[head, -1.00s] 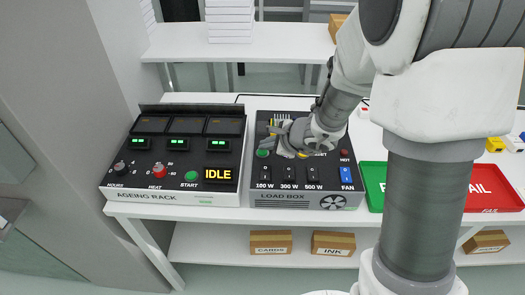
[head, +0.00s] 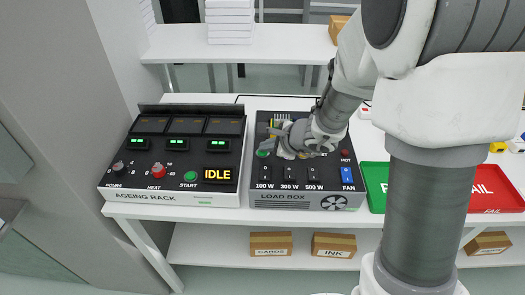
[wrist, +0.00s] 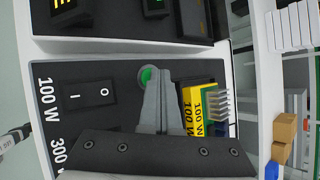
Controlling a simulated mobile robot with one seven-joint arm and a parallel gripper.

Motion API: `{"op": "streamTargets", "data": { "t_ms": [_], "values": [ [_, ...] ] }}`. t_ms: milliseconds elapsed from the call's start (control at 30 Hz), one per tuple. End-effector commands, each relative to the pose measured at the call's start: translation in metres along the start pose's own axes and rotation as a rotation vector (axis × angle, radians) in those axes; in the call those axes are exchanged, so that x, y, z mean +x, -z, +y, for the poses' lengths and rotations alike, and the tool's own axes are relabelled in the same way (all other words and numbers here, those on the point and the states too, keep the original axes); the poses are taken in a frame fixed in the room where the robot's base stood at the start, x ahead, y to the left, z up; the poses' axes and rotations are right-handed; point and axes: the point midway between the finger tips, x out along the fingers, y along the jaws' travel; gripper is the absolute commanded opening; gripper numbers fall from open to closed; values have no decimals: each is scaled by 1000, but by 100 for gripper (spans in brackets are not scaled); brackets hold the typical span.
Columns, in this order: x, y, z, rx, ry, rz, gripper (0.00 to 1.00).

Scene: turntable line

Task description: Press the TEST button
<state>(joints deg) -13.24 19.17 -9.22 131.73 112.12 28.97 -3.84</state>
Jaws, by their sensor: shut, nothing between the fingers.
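The load box (head: 302,201) stands on the white table, and my gripper (head: 281,150) is low over its upper left part. A round green button (head: 262,153) sits at the box's upper left, partly hidden by the fingers; I see no readable label for it. In the wrist view the green button (wrist: 147,75) shows just beyond and beside the tips of my shut, empty fingers (wrist: 157,84). The tips overlap its edge in the picture; I cannot tell whether they touch it or whether it is pressed.
A yellow 100 W resistor block (wrist: 200,108) is close beside the fingers. Rocker switches (head: 289,174) and a blue FAN switch (head: 347,176) line the box's front. The ageing rack (head: 172,154), reading IDLE, stands left. Green (head: 373,188) and red FAIL (head: 490,188) trays lie right.

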Motion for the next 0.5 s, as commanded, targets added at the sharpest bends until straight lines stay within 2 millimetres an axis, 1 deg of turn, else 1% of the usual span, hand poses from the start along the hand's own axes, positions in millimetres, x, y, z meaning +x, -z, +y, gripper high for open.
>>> {"op": "streamTargets", "data": {
  "t_ms": [500],
  "values": [
    [-11, -8, -8, 1, -1, 1, 0]
  ]
}}
